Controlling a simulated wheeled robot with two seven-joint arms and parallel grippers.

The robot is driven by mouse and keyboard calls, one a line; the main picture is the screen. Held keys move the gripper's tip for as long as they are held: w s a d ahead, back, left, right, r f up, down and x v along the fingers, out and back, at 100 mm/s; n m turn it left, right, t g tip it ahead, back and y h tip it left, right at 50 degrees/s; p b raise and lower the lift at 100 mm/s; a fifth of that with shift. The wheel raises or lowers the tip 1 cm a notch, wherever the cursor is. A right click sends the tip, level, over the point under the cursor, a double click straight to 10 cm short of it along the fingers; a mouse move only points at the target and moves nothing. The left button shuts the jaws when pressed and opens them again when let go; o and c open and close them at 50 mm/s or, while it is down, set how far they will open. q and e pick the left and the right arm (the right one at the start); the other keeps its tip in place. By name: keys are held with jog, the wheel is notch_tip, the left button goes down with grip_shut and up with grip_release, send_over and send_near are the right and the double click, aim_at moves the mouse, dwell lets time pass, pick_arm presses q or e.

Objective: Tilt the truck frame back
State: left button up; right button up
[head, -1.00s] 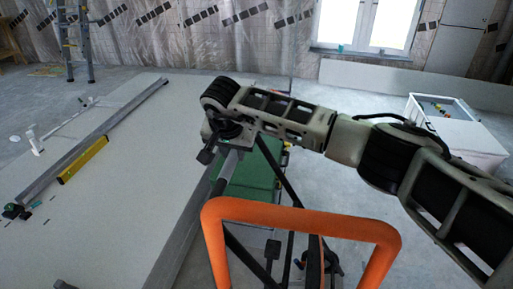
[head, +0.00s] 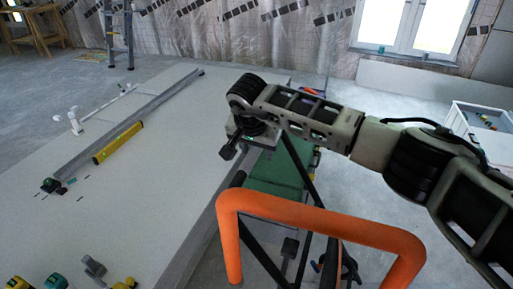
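The truck frame shows as an orange tube hoop (head: 330,225) at the bottom centre of the head view, its top bar sloping down to the right. Dark bars show behind and through the hoop; how they join it is unclear. My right arm comes in from the right, above the hoop. My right gripper (head: 229,148) points down and left over the panel's edge, above and apart from the hoop's left corner. Its fingers are small and dark, and I cannot tell whether they are open. My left gripper is not in view.
A large pale panel (head: 145,180) fills the left, with a yellow level (head: 118,143) and a long grey bar (head: 125,122) on it. Power tools (head: 55,282) lie at its near edge. A green surface (head: 276,172) is behind the hoop. A white box (head: 485,130) stands right.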

jog(key=shift+r, duration=0.15)
jog(key=v, duration=1.5)
jog(key=shift+r, duration=0.3)
jog(key=shift+s, duration=0.1)
